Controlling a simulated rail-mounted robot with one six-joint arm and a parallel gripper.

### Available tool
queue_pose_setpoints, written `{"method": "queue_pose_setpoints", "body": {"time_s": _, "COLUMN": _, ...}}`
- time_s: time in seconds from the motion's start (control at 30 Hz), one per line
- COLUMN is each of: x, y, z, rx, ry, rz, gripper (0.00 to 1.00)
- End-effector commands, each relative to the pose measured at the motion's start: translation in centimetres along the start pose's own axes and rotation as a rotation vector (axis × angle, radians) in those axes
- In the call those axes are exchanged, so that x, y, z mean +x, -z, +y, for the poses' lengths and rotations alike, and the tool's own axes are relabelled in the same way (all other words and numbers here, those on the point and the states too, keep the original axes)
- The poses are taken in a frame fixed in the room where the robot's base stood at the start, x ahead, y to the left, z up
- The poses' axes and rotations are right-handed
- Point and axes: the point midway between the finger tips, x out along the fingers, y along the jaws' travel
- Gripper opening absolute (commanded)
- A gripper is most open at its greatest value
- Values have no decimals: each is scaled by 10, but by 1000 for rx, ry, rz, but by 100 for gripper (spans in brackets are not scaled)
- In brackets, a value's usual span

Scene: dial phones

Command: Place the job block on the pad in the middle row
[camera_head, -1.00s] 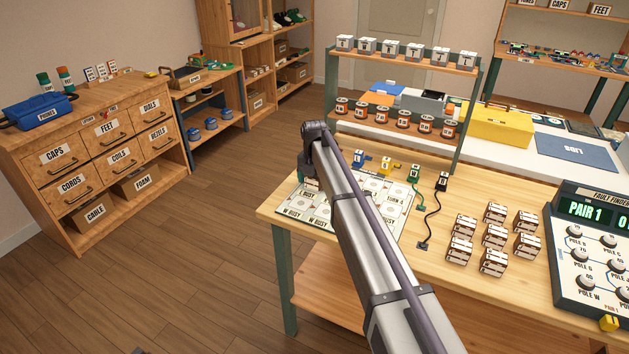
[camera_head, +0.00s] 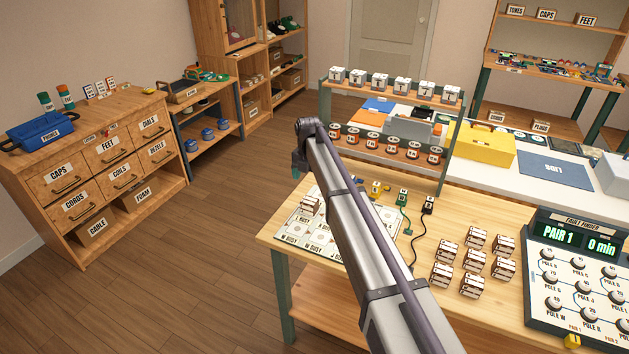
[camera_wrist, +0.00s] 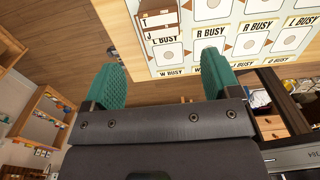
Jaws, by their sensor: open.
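A brown-and-white job block (camera_head: 311,204) stands on the white pad board (camera_head: 298,230), in its left column. I cannot tell for sure which row it is in. In the wrist view the block (camera_wrist: 157,18) shows at the top, upright on the board (camera_wrist: 180,52), clear of both fingers. My gripper (camera_head: 296,170) is up and left of the block in the head view. In the wrist view its two green fingers (camera_wrist: 162,80) are wide apart with nothing between them. My arm hides the right part of the board in the head view.
Several similar blocks (camera_head: 474,262) stand on the bench (camera_head: 400,275) right of the board. The fault finder (camera_head: 578,270) reads PAIR 1, 0 min. A two-tier rack (camera_head: 445,150) stands behind. Small coloured plugs (camera_head: 376,188) with cords lie behind the board.

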Motion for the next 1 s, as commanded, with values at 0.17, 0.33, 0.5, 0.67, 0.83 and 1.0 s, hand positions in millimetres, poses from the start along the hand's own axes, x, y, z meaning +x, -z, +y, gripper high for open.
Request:
{"method": "queue_pose_setpoints", "body": {"time_s": 0.17, "x": 2, "y": 4, "z": -8, "rx": 38, "ry": 0, "rz": 0, "gripper": 83}}
{"method": "queue_pose_setpoints", "body": {"time_s": 0.33, "x": 2, "y": 50, "z": -101, "rx": 552, "ry": 1, "rz": 0, "gripper": 83}}
{"method": "queue_pose_setpoints", "body": {"time_s": 0.5, "x": 2, "y": 144, "z": -244, "rx": 1543, "ry": 1, "rz": -1, "gripper": 83}}
{"method": "queue_pose_setpoints", "body": {"time_s": 0.67, "x": 2, "y": 225, "z": -333, "rx": 2345, "ry": 0, "rz": -1, "gripper": 83}}
{"method": "queue_pose_setpoints", "body": {"time_s": 0.83, "x": 2, "y": 258, "z": -365, "rx": 2726, "ry": 0, "rz": -1, "gripper": 83}}
{"method": "queue_pose_setpoints", "body": {"time_s": 1.0, "x": 2, "y": 257, "z": -365, "rx": 2758, "ry": 0, "rz": -2, "gripper": 83}}
